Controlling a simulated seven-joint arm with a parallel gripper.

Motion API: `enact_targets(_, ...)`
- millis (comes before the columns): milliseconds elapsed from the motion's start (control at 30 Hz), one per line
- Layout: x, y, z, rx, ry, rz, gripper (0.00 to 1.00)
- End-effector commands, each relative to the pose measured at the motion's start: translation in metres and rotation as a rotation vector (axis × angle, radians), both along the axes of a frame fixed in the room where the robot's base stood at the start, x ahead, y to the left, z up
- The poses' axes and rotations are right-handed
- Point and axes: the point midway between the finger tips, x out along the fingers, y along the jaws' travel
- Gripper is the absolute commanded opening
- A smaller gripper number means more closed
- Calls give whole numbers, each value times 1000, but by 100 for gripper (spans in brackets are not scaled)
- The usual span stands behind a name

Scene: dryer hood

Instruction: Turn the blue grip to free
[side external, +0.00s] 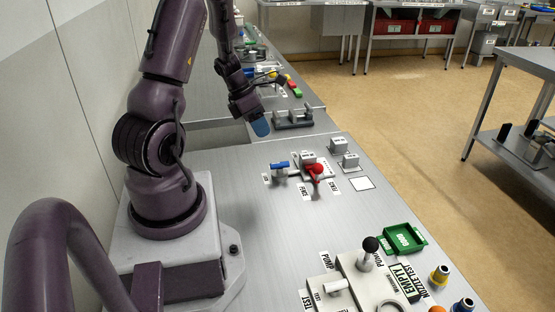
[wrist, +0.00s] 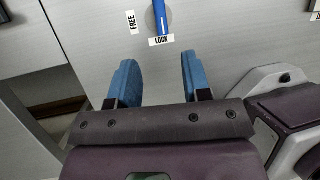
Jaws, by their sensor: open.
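The blue grip (side external: 279,165) is a small blue lever on a grey mount on the bench, left of a red knob in the side view. In the wrist view the blue grip (wrist: 160,18) is at the top edge, partly cut off, and its end points down at the LOCK label (wrist: 161,41). The FREE label (wrist: 131,22) is to its left. My gripper (wrist: 156,75) has blue fingers, spread apart with nothing between them. In the side view my gripper (side external: 261,127) is above the bench, up and left of the blue grip and apart from it.
The red knob (side external: 317,169) stands close to the right of the blue grip. Grey blocks (side external: 339,145) are behind it. A green tray (side external: 404,238) and a panel with a black knob (side external: 370,244) are nearer the front. Bare bench lies left of the grip.

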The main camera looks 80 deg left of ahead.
Motion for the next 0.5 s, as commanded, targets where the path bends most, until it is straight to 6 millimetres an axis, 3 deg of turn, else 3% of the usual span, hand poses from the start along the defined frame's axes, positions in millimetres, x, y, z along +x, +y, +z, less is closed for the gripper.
enact_targets(300,25,-13,-61,-4,3,-4,44)
enact_targets(500,37,-18,-89,0,1,-5,44)
